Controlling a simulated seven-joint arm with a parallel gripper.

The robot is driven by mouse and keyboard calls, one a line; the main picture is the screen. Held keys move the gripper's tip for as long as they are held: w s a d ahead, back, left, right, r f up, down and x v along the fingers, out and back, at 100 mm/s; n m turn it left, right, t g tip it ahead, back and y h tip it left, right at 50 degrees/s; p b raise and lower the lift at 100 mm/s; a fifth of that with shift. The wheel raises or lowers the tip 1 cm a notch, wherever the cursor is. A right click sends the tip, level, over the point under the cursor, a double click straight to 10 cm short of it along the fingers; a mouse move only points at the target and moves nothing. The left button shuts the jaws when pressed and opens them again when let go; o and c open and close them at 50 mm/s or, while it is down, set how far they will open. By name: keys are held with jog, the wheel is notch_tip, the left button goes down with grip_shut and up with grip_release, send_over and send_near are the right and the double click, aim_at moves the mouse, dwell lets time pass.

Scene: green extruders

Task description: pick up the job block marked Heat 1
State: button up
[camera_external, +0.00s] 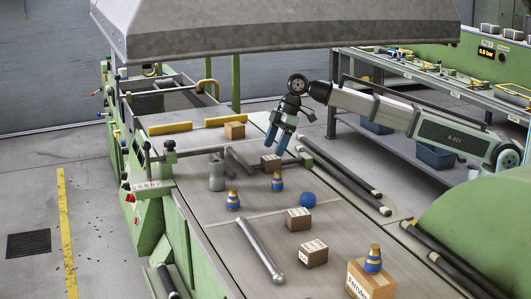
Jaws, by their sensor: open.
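Several small brown blocks with pale labels sit on the grey bench top; the lettering is too small for me to tell which is marked Heat 1. One block (270,162) lies just below my gripper in the picture. Another block (298,219) is mid-bench, with a third block (313,254) nearer the camera. A further block (234,131) is at the far end. My gripper (276,143) is open and empty, its dark blue fingers pointing down above the far part of the bench, apart from the blocks.
Blue-and-yellow pieces (233,200) (277,181) and a blue ball (308,200) stand among the blocks. A long metal bar (260,250) and a grey cylinder (217,176) are at left. A "Ferrules" box (371,281) bears another such piece (373,259). A grey hood (270,28) hangs above.

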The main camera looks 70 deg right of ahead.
aim_at(271, 157)
jog(key=shift+s+x, duration=0.15)
jog(key=shift+x, duration=1.3)
jog(key=shift+s+x, duration=0.15)
jog(key=shift+x, duration=1.25)
jog(key=shift+f, duration=0.1)
jog(key=shift+c, duration=0.4)
jog(key=c, duration=1)
jog(key=shift+w, duration=0.1)
